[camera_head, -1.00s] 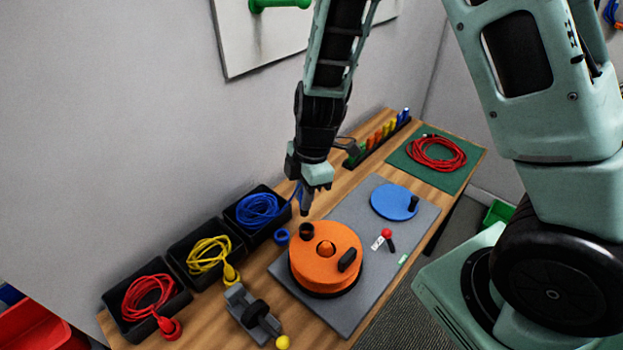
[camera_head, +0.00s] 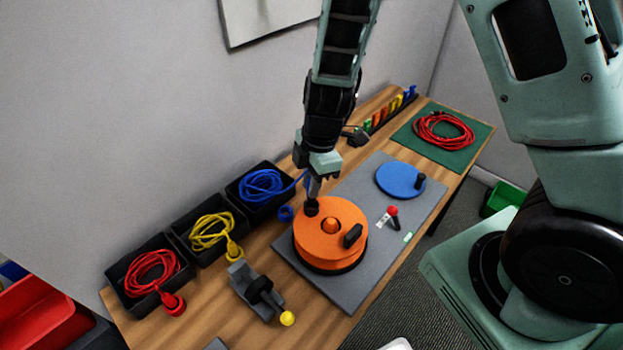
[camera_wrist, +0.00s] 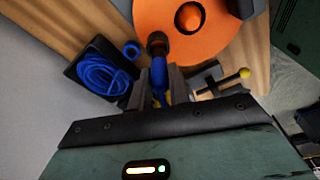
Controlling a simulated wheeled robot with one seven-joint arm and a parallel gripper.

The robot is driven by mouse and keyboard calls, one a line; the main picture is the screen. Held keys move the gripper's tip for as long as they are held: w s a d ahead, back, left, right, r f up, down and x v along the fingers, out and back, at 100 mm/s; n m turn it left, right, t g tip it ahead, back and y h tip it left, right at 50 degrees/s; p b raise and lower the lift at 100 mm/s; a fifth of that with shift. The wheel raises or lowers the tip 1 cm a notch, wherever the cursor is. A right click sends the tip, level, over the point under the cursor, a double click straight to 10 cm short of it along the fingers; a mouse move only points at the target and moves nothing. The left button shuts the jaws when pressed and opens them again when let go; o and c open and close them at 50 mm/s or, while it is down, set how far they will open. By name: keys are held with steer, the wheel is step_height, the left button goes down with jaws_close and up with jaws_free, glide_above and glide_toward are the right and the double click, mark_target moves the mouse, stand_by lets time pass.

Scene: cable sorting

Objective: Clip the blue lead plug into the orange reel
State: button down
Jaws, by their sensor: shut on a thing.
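The orange reel (camera_head: 322,240) sits on a grey mat (camera_head: 370,290), with a black knob on its right side and a dark round socket (camera_head: 311,206) at its back left edge. My gripper (camera_head: 314,186) points down right over that socket. In the wrist view my gripper (camera_wrist: 162,88) is shut on the blue lead plug (camera_wrist: 158,72). The plug's tip meets the dark socket (camera_wrist: 157,42); I cannot tell how deep it sits. A blue lead runs from the gripper toward the bin with the blue coil (camera_head: 262,185).
Black bins with yellow (camera_head: 209,231) and red (camera_head: 152,272) coils stand to the left. A grey clamp with a yellow ball (camera_head: 287,318) is at the front. A blue disc (camera_head: 400,180) and a red-knobbed lever (camera_head: 393,211) lie right of the reel. A blue ring (camera_head: 285,213) lies beside the reel.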

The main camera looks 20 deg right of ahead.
steer(key=shift+f+b, duration=1.5)
steer(key=shift+f, duration=0.25)
steer(key=shift+f, duration=0.1)
steer(key=c, duration=1.2)
jaws_free()
steer(key=shift+c, duration=0.2)
step_height(320, 180, up, 17)
steer(key=d, duration=0.2)
steer(key=shift+d, duration=0.3)
